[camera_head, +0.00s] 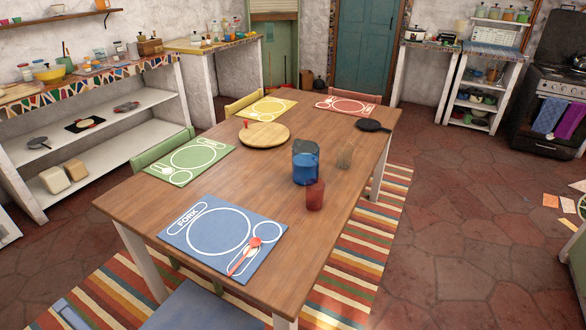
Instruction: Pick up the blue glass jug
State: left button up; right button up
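The blue glass jug (306,163) stands upright on the wooden dining table (270,185), right of its middle. Its upper part looks clear grey and its lower part is deep blue. No handle can be made out. A red glass (315,195) stands close in front of it. A clear glass (345,155) stands just to its right. Neither of my grippers shows in the head view.
A round wooden board (264,135) lies left of the jug and a black pan (373,125) lies behind it to the right. Blue (258,222), green, yellow and red placemats line the table edges. A red spoon (244,256) lies on the blue mat. Chairs stand along the left side.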

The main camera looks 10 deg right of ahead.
aim_at(308, 166)
jog(key=i+l+u, duration=0.1)
jog(key=l+u, duration=0.15)
jog(key=u, duration=0.25)
jog(key=l+u, duration=0.25)
jog(key=u, duration=0.25)
jog(key=l+u, duration=0.45)
jog(key=l, duration=0.45)
jog(key=k+l+u, duration=0.1)
jog(key=l+u, duration=0.15)
jog(key=l, duration=1.15)
jog(key=k+l, duration=0.15)
jog(key=l, duration=0.8)
jog(key=k+l, duration=0.15)
jog(key=l, duration=0.3)
jog(key=u, duration=0.05)
